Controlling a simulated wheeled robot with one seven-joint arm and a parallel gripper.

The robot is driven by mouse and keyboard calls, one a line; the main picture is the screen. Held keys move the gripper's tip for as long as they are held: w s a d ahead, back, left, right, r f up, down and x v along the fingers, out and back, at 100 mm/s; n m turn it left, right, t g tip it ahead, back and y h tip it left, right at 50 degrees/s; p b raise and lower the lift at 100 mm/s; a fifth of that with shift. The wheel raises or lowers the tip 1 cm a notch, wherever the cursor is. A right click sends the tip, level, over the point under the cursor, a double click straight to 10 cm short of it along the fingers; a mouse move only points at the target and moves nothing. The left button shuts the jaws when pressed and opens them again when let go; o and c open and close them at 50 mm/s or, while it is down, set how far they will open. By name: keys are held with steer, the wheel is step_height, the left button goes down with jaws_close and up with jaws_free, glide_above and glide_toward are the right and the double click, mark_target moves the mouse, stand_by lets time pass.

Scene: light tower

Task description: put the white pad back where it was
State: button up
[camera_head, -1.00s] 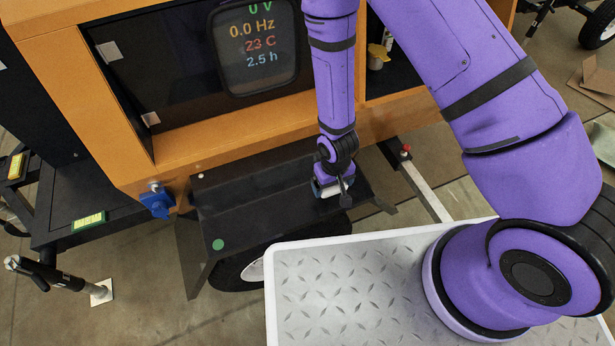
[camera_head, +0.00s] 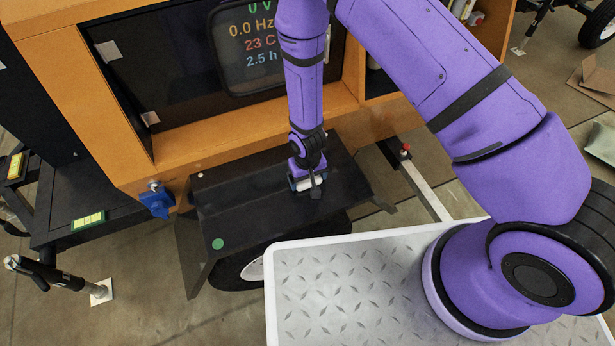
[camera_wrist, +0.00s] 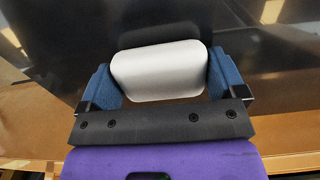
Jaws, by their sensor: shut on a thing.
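The white pad (camera_wrist: 158,70) is a smooth block with rounded corners, held between the two blue fingers in the wrist view. My gripper (camera_head: 306,184) is shut on it, one finger on each side. In the head view the gripper points down over the black fender (camera_head: 245,205), right of its middle. A small part of the pad (camera_head: 313,182) shows there, mostly hidden by the gripper. I cannot tell whether the pad touches the fender or hangs just above it.
A green dot (camera_head: 218,244) marks the fender's front left corner. Behind rises the orange cabinet (camera_head: 200,145) with a dark display (camera_head: 255,70). A blue part (camera_head: 157,203) sticks out at left, and a red-topped post (camera_head: 405,153) stands at right. The fender's left part is clear.

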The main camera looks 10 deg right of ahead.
steer(key=o, duration=0.6)
steer(key=shift+f, duration=0.1)
step_height(320, 180, up, 12)
stand_by(0.4)
steer(key=shift+r, duration=0.2)
